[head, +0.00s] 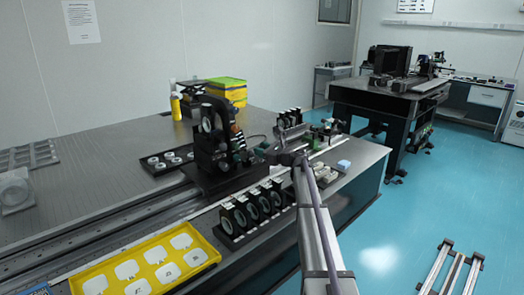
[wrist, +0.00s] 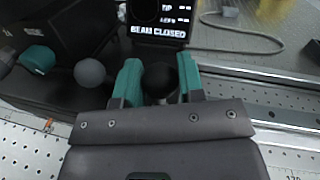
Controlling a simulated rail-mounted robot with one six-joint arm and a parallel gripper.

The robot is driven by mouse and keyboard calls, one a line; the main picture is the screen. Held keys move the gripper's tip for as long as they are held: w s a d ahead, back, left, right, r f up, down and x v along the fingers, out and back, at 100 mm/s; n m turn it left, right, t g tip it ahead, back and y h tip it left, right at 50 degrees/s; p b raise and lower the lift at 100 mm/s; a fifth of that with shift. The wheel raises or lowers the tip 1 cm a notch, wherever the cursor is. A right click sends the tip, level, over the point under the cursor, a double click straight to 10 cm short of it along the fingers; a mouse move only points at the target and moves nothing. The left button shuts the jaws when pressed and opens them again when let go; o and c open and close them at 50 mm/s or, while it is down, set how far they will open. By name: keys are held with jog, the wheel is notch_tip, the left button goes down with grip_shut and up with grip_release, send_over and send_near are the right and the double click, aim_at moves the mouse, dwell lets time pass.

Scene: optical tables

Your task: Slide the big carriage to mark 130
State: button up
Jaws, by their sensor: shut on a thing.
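The big carriage (head: 222,172) is a tall black assembly on the long rail (head: 120,217), with round optics on its upright. My gripper (head: 262,154) reaches it from the right side in the head view. In the wrist view, my gripper's teal fingers (wrist: 157,82) are shut on a black round knob (wrist: 159,77), one finger on each side. A display (wrist: 160,22) reading "BEAM CLOSED" is just beyond the knob. A white scale (wrist: 292,160) runs along the bottom right; a number there is cut off by the frame edge.
A yellow tray (head: 70,284) of white pieces lies at the front left. A rack of round lenses (head: 251,207) stands close in front of the rail. More mounted optics (head: 290,120) stand beyond the carriage. A cable (wrist: 245,48) curls behind the knob.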

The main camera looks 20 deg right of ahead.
grip_shut()
jog(key=shift+d, duration=0.2)
jog(key=o, duration=0.8)
grip_release()
jog(key=shift+c, duration=0.2)
jog(key=v, duration=1)
jog(key=shift+s+d, duration=0.2)
jog(key=shift+s, duration=0.1)
